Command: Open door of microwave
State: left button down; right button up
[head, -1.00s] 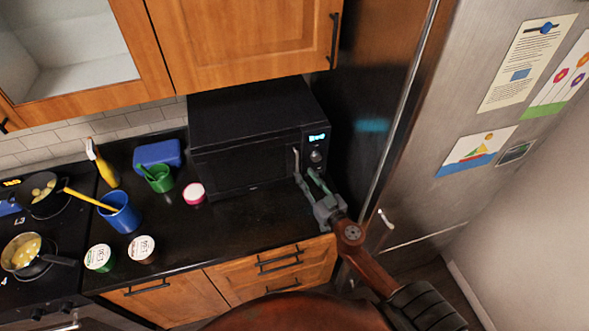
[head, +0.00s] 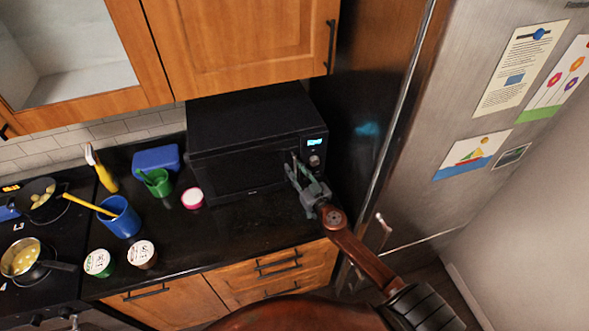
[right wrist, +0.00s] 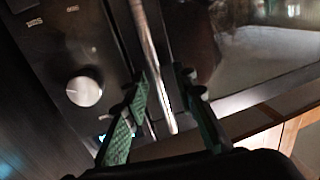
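The black microwave (head: 245,120) stands on the dark counter against the fridge side, its door (head: 235,178) closed. My right gripper (head: 295,164) is at the right part of its front, by the door's edge. In the right wrist view, the silver door handle (right wrist: 152,48) runs between the two green fingers of my right gripper (right wrist: 162,75). The fingers stand apart, and narrow gaps seem to show between them and the bar. The control knob (right wrist: 84,91) is left of the fingers in that view. My left gripper is not in view.
On the counter (head: 210,235) left of the microwave are a pink-rimmed tub (head: 192,198), a green cup (head: 158,182), a blue box (head: 157,158) and a blue cup (head: 120,217). The fridge (head: 440,90) stands close on the right. Counter before the microwave is mostly clear.

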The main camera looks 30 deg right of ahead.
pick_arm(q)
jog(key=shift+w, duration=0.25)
pick_arm(e)
grip_shut()
